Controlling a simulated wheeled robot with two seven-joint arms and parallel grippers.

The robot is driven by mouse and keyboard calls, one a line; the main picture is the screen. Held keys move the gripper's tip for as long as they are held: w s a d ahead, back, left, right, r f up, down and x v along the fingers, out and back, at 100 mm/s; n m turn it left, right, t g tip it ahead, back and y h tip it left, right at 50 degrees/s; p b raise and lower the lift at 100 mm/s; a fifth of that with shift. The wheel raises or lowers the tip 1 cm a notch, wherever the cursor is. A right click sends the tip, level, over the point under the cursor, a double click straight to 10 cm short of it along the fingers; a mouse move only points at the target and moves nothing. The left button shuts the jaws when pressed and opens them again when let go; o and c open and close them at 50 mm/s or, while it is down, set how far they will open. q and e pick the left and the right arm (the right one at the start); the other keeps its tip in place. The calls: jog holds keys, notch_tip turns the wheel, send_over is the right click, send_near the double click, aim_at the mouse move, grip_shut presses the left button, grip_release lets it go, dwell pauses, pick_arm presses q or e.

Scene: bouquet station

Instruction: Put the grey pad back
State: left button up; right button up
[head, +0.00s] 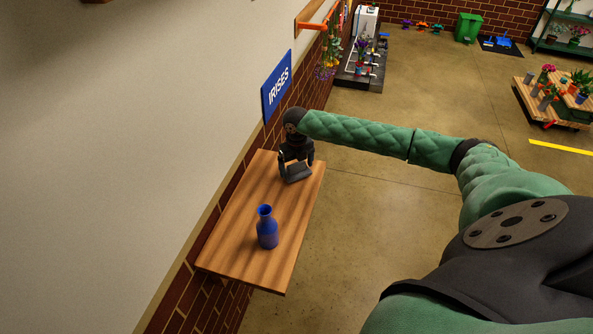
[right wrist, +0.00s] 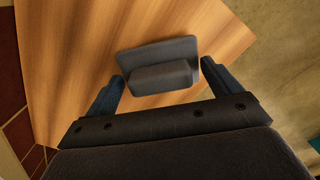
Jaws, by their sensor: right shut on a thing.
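The grey pad (head: 298,173) is at the far end of the wooden wall shelf, between the fingers of my right gripper (head: 297,165). In the right wrist view the pad (right wrist: 158,50) shows as a flat grey plate with a raised block on it. The fingers of my right gripper (right wrist: 162,80) stand at the two ends of that block, shut on it. I cannot tell whether the pad touches the shelf. My left gripper is not in view.
A blue vase (head: 267,228) stands upright on the near part of the shelf (head: 238,250). A blue IRISES sign (head: 277,88) is on the wall beside the shelf. The shelf between vase and pad is clear. Open floor (head: 360,240) lies to the right.

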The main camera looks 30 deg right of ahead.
aim_at(297, 164)
jog(key=shift+f, duration=0.3)
jog(key=o, duration=0.6)
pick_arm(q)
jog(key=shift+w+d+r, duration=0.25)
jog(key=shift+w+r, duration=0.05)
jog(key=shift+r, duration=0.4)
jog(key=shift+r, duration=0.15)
pick_arm(e)
jog(key=shift+r, duration=0.15)
notch_tip(297, 164, up, 2)
jog(key=shift+r+p, duration=0.2)
jog(key=shift+p, duration=0.8)
notch_tip(297, 164, up, 2)
jog(key=shift+r+p, duration=0.2)
jog(key=shift+p, duration=0.75)
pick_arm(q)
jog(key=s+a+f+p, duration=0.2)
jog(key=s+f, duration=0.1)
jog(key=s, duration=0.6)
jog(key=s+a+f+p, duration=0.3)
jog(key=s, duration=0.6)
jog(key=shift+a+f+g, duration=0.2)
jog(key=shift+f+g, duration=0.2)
pick_arm(e)
jog(key=shift+r, duration=3.4)
